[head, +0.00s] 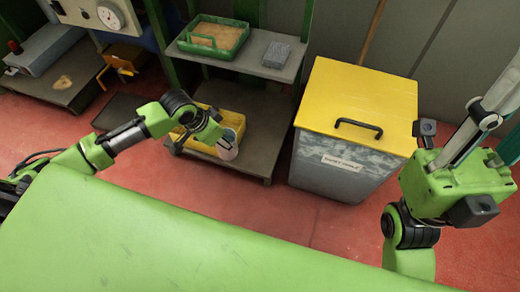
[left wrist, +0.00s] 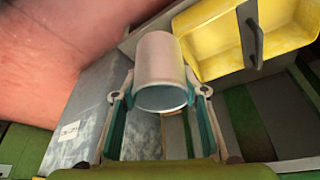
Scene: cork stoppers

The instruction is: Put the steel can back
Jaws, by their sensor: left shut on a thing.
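The steel can (head: 228,150) looks pale and pinkish, with a bluish inside. It is at the front of the lower shelf, right beside the yellow crate (head: 232,117). My left gripper (head: 222,141) is shut on it. In the left wrist view the can (left wrist: 160,58) sits between the two teal fingers (left wrist: 160,92), with an open end toward the camera. I cannot tell whether the can touches the shelf. The crate shows at the upper right of that view (left wrist: 285,42).
A grey bin with a yellow lid (head: 358,95) stands right of the shelf (head: 262,140). The upper shelf holds a green tray (head: 213,50) and a grey block (head: 276,54). Red floor lies clear in front. A green surface (head: 180,240) fills the foreground.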

